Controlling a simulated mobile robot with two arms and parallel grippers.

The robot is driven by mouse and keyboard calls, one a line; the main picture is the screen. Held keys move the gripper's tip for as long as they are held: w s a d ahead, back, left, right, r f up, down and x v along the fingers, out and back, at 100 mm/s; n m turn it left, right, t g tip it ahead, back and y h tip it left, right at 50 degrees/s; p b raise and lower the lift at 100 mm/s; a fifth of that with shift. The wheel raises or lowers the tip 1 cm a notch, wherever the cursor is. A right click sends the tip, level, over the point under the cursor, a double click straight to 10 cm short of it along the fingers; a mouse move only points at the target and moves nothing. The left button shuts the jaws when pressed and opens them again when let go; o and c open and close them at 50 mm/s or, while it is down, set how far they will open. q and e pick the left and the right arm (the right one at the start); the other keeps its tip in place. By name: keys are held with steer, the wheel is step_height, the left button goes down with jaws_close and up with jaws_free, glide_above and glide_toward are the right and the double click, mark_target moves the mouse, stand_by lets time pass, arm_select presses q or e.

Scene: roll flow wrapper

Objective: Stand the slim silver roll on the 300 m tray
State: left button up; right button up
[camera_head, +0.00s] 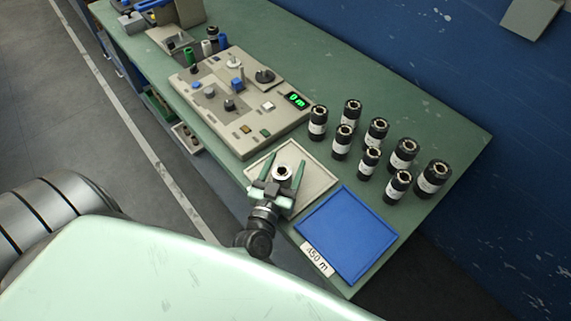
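A small roll (282,173) with a pale silvery top and dark core is at the pale beige tray (318,178), seen from above. It looks upright; whether its base touches the tray is hard to tell. My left gripper (285,160) reaches over this tray, with one green finger on each side of the roll. The fingers look spread, with small gaps beside the roll. No label shows on the beige tray; part of it is hidden by my gripper and wrist. My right gripper is not in view.
A blue tray (350,235) labelled 450 m lies beside the beige tray at the bench's front corner. Several black rolls with white labels (370,160) stand behind the trays. A control panel (225,95) with a green display reading 0 m is to the left.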

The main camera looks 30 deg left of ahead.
mark_target(279, 182)
arm_select(q)
steer(key=shift+r, duration=0.2)
steer(key=shift+s+f, duration=0.1)
steer(key=shift+s, duration=0.25)
steer(key=s, duration=0.3)
steer(key=s+d+b, duration=0.1)
steer(key=s, duration=0.3)
steer(key=s+d, duration=0.1)
steer(key=s, duration=0.2)
steer(key=shift+s+b, duration=0.15)
steer(key=shift+b, duration=0.2)
steer(key=shift+s+d, duration=0.1)
steer(key=shift+s, duration=0.35)
